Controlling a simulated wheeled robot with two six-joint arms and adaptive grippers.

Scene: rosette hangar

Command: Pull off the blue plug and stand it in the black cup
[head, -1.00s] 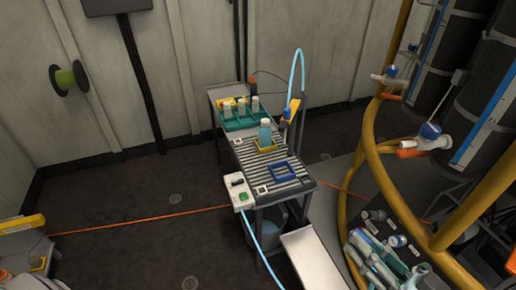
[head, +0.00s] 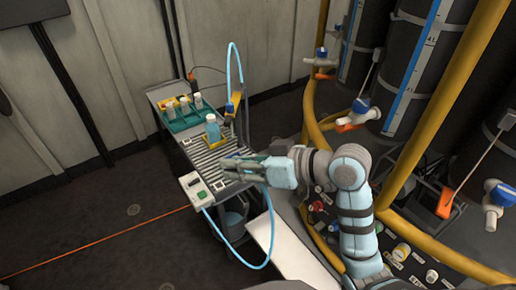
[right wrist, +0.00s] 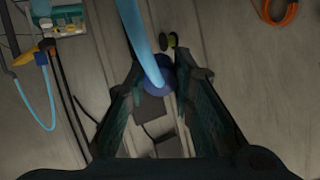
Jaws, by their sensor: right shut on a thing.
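My right gripper (head: 232,168) reaches in from the right over the near end of the slatted cart (head: 205,152). In the right wrist view its dark fingers (right wrist: 170,85) are closed around a round blue piece, which I take for the blue plug (right wrist: 168,80). A light-blue hose (right wrist: 136,30) runs to this piece; in the head view the hose (head: 268,240) loops up to my gripper from below. I cannot make out the black cup. My left gripper is not in view.
The cart holds a green tray of bottles (head: 184,121), a bottle of blue liquid (head: 213,129) and a white switch box (head: 196,190). A yellow rail (head: 315,115) and tanks stand to the right. Open floor lies to the left.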

